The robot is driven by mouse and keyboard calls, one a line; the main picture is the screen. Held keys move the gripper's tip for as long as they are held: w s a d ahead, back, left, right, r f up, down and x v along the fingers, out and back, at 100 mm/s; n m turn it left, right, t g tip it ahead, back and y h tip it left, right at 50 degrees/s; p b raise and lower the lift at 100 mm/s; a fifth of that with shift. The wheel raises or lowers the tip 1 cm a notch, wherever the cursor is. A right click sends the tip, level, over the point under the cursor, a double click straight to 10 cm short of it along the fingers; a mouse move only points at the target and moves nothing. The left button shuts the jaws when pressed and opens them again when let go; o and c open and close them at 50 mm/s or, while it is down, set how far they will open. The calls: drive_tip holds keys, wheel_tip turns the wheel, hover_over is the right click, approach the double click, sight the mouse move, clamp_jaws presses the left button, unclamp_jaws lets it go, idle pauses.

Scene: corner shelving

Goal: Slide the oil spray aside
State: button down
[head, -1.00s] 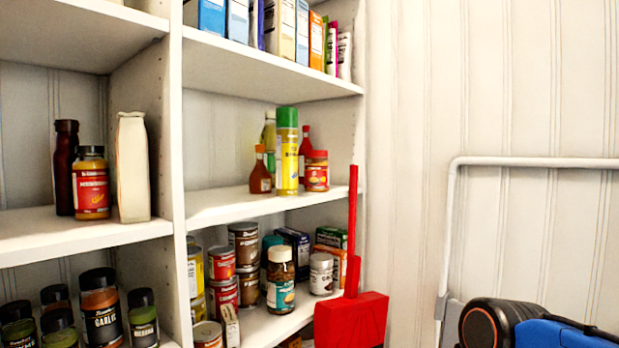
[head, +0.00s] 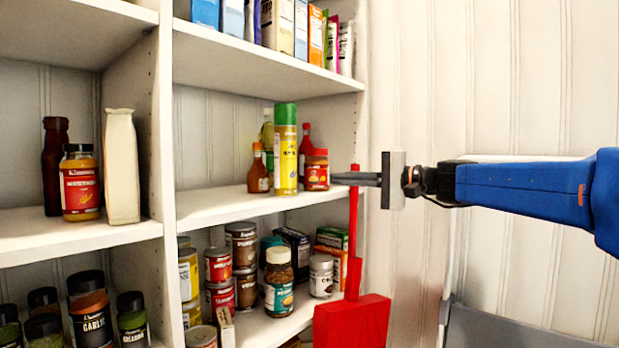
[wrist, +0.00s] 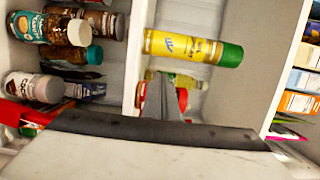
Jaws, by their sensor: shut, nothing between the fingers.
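The oil spray (head: 286,158) is a tall yellow can with a green cap. It stands upright near the front of the middle shelf (head: 225,205). In the wrist view the oil spray (wrist: 190,47) appears lying sideways, cap to the right, because that view is turned. My gripper (head: 334,179) is shut and empty, pointing left from the shelf's right end. Its tips are close to the red-lidded jar (head: 316,170), just right of the can, and apart from the can. I cannot tell whether they touch the jar. My gripper's fingers (wrist: 172,98) partly hide the jar in the wrist view.
A small sauce bottle (head: 258,170) stands left of the can. A greenish bottle (head: 267,130) and a red-capped bottle (head: 305,140) stand behind. The shelf's left part is clear. A red dustpan (head: 352,318) with an upright handle stands below my gripper.

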drive_tip(key=x, duration=1)
drive_tip(key=shift+w+r, duration=0.1)
drive_tip(key=shift+r, duration=0.15)
drive_tip(key=s+a, duration=0.6)
drive_tip(key=s, duration=0.1)
drive_tip(key=s+a, duration=0.3)
drive_tip(key=s, duration=0.1)
drive_tip(key=shift+d, duration=0.15)
